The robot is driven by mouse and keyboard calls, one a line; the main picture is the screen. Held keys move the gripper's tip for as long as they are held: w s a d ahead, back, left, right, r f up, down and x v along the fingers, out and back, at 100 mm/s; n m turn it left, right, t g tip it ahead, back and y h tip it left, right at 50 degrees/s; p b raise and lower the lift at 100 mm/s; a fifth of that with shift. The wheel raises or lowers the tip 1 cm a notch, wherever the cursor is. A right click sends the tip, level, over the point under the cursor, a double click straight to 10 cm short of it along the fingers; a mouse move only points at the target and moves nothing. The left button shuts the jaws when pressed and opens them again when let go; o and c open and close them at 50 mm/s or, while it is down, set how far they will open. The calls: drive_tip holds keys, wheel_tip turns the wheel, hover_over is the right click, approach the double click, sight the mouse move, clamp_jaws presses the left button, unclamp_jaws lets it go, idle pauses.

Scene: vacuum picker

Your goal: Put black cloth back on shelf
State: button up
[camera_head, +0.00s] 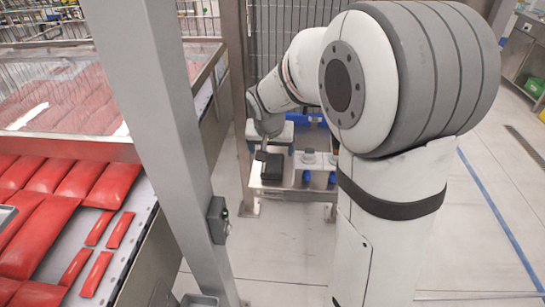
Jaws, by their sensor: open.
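A black folded-looking item (270,166), which may be the black cloth, lies at the left end of a small metal shelf (272,190). My arm reaches over to the shelf from the right. My gripper (264,147) points down just above the black item. It is small and dark here, and I cannot tell whether it touches the item. The gripper is open.
Blue and grey suction-cup-like parts (308,158) stand on the shelf to the right of the black item. A grey post (160,120) rises on the left in front of a conveyor with red packs (40,235). A wire fence is behind the shelf. The floor in front is clear.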

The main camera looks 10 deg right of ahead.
drive_tip(key=s+r+n, duration=0.1)
drive_tip(key=s+r, duration=0.1)
drive_tip(key=s, duration=1)
drive_tip(key=s+d+r+n+g+y, duration=0.1)
drive_tip(key=s+r+n, duration=0.1)
drive_tip(key=s, duration=1)
drive_tip(key=shift+s+d+n, duration=0.2)
drive_tip(key=shift+d+n, duration=0.05)
drive_tip(key=shift+n, duration=0.05)
